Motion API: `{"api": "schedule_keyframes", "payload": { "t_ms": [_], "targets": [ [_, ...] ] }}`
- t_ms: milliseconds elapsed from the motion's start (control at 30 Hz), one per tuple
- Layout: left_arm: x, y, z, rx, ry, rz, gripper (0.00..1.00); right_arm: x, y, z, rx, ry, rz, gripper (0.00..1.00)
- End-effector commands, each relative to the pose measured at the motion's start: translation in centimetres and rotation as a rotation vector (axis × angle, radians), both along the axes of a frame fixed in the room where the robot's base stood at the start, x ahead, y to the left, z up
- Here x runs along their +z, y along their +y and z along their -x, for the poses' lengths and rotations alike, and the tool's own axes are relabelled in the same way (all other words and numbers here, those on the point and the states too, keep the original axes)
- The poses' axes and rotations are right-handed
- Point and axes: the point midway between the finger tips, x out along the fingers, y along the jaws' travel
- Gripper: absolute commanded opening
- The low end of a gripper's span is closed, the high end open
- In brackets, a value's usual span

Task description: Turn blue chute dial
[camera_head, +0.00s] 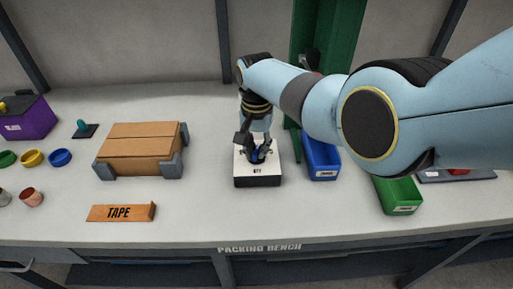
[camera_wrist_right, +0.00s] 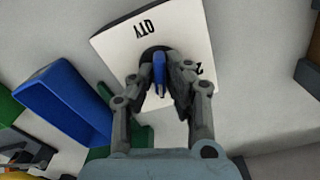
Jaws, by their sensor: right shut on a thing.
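The blue dial (camera_wrist_right: 159,68) stands on a dark round base on a white box (camera_head: 257,180) marked QTY. In the head view the box sits near the middle of the bench, and the dial is mostly hidden behind my fingers. My right gripper (camera_head: 258,152) comes down on the dial from above. In the right wrist view my right gripper (camera_wrist_right: 165,85) has its two fingers on either side of the blue dial, shut on it. My left gripper is in neither view.
A blue bin (camera_head: 320,160) stands close to the right of the box, with a green bin (camera_head: 398,195) farther right. A cardboard box (camera_head: 140,148) in grey corner holders and an orange TAPE block (camera_head: 121,213) are to the left. Bare bench lies between them and the white box.

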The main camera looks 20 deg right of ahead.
Motion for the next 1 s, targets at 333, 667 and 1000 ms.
{"api": "schedule_keyframes", "payload": {
  "t_ms": [333,667,1000],
  "targets": [
    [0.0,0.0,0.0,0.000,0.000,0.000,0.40,0.0,0.0,0.0,0.001,-0.001,0.000,0.35],
    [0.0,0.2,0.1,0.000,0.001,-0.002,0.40,1.7,0.0,-0.2,0.001,-0.004,-0.001,0.35],
    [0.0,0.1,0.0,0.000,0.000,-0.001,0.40,8.9,0.0,-0.1,0.000,-0.006,-0.001,0.35]
  ]
}}
